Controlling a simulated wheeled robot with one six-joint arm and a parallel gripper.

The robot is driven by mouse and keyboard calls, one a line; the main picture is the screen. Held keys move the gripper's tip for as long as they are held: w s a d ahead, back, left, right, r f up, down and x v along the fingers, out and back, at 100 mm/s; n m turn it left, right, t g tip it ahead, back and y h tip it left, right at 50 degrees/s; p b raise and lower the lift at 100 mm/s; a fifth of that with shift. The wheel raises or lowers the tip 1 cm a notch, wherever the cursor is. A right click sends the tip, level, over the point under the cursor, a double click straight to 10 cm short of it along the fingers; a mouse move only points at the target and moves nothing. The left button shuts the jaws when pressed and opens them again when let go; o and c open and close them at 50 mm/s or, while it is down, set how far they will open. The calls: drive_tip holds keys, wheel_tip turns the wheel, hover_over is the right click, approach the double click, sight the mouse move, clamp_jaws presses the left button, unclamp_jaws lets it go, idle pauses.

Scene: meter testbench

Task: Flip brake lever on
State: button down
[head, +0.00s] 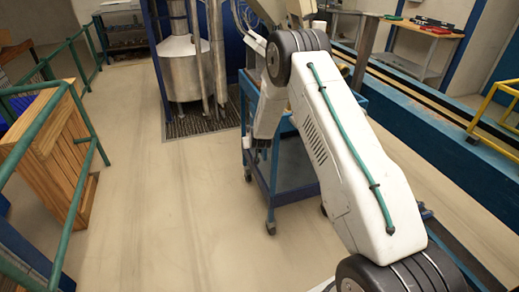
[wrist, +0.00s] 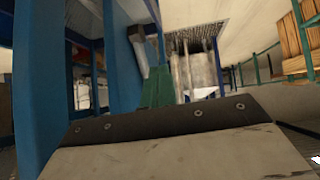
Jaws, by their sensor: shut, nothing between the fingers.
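I cannot clearly make out a brake lever in either view. My gripper (head: 262,150) hangs low at the near left side of a blue cart (head: 292,197) in the head view. Its fingers are small and dark there; they are shut, with nothing seen held. The cart stands on casters, one (head: 270,228) at its near corner. The wrist view looks upside down. A blue upright (wrist: 52,80) is close on the left there, and a pale plate with a dark screwed edge (wrist: 165,123) fills the bottom. I cannot tell what the plate belongs to.
A steel tank (head: 183,70) stands on a dark grate behind the cart. A wooden crate (head: 62,150) and green railing (head: 98,143) are at the left. A blue beam (head: 440,112) and yellow rail (head: 492,108) are at the right. The floor left of the cart is clear.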

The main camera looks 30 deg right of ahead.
drive_tip(key=s+a+r, duration=0.1)
drive_tip(key=s+r, duration=0.4)
drive_tip(key=s, duration=0.4)
drive_tip(key=shift+s+a, duration=0.25)
drive_tip(key=shift+s, duration=0.1)
